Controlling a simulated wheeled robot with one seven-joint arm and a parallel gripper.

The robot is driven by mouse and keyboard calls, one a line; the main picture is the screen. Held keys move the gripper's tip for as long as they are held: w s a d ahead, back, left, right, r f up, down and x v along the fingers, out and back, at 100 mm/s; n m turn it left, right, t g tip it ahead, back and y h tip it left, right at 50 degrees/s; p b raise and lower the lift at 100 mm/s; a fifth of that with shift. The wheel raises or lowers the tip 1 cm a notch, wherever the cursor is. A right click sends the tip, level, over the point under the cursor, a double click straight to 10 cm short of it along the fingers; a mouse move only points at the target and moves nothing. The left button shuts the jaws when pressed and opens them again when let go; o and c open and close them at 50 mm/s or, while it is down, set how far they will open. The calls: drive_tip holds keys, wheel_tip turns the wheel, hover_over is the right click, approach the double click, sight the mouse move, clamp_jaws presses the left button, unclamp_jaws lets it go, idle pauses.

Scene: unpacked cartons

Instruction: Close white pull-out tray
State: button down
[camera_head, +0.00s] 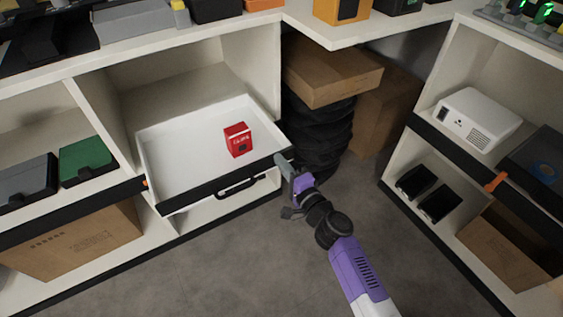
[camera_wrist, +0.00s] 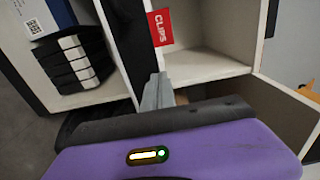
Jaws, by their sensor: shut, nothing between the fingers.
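The white pull-out tray (camera_head: 185,170) stands out from the shelf unit in the head view. Its black front edge (camera_head: 225,181) faces the room, with a black handle (camera_head: 240,187) below it. A red clips box (camera_head: 238,140) sits inside the tray toward the right; it also shows in the wrist view (camera_wrist: 160,27). My gripper (camera_head: 282,160) is shut and empty at the right end of the tray's front edge. In the wrist view the closed fingers (camera_wrist: 157,90) are close to the dark front; whether they touch it I cannot tell.
Black tires (camera_head: 318,135) and a cardboard box (camera_head: 330,73) are stacked behind my gripper. Shelves at right hold a white projector (camera_head: 479,118) and black items. A green case (camera_head: 87,161) lies on the left shelf. The grey floor in front is clear.

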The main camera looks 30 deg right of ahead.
drive_tip(key=shift+w, duration=0.1)
drive_tip(key=w+b, duration=1)
drive_tip(key=w, duration=0.9)
drive_tip(key=shift+w+f, duration=0.15)
drive_tip(key=shift+w, duration=0.5)
drive_tip(key=shift+w+r+b, duration=0.2)
drive_tip(key=shift+r+b, duration=0.1)
drive_tip(key=shift+r, duration=0.05)
drive_tip(key=shift+s+f, duration=0.1)
